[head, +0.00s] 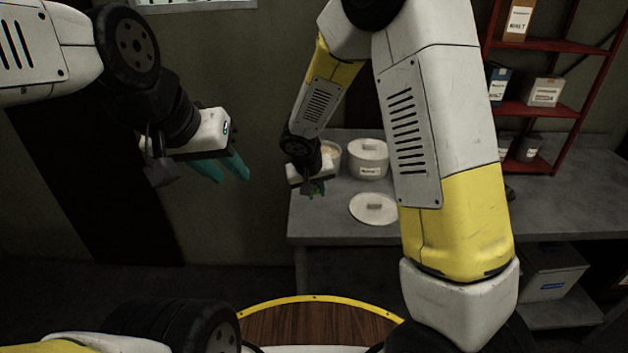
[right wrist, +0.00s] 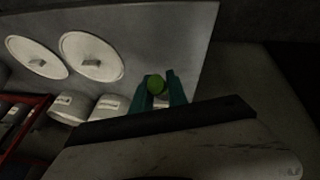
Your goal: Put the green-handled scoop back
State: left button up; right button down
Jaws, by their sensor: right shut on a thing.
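My right gripper (head: 313,188) is above the left end of the grey bench, in front of the tubs. It is shut on the green-handled scoop; the round green handle end (right wrist: 156,84) shows between its teal fingers in the right wrist view. The scoop's bowl cannot be made out. A pale tub (head: 332,153) without a lid stands just behind this gripper, partly hidden by it. A round white lid (head: 373,208) lies flat on the bench. My left gripper (head: 224,168) is open and empty, in the air left of the bench.
The grey bench (head: 300,222) has a bare front left corner. A red shelf rack (head: 560,110) with boxes and small pots stands at the right. My right arm hides the bench's middle. The right wrist view shows two round lids (right wrist: 91,56) lying on the bench.

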jog(key=w, duration=0.4)
jog(key=shift+w+a+f, duration=0.2)
jog(key=shift+a, duration=0.05)
jog(key=shift+w+f, duration=0.15)
jog(key=shift+f, duration=1.6)
jog(key=c, duration=1.3)
grip_release()
jog(key=shift+f, duration=0.15)
